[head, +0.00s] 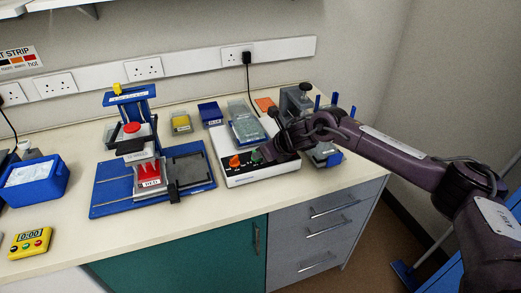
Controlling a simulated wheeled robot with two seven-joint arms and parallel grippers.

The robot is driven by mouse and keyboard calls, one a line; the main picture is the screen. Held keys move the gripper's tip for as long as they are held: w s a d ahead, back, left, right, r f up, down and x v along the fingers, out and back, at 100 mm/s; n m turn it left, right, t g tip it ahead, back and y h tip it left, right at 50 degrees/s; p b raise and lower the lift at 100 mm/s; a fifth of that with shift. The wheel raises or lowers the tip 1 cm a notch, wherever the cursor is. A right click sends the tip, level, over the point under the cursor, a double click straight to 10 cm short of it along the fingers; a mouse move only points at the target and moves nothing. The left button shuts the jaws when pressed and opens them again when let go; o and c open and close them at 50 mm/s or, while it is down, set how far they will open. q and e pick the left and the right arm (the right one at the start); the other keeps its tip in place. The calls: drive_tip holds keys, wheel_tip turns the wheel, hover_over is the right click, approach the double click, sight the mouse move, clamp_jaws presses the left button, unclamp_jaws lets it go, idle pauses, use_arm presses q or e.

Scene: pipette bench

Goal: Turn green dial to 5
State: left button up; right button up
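The green dial (256,156) is on the front panel of a white and black device (262,174) in the middle of the bench. An orange dial (234,162) sits to its left on the same panel. The number the green dial points at is too small to read. My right gripper (265,151) comes in from the right and is right at the green dial, partly covering it. Its fingers are dark and small here, so I cannot tell whether they touch or grip the dial. My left gripper is not in view.
Left of the device stands a blue-based press (108,197) with a red rack (149,175). A clear-lidded tray (246,128) is on the device's back. A blue bin (36,184) and a yellow timer (30,242) are at far left. The front bench strip is mostly clear.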

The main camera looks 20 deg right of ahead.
drive_tip(key=shift+x, duration=0.8)
clamp_jaws()
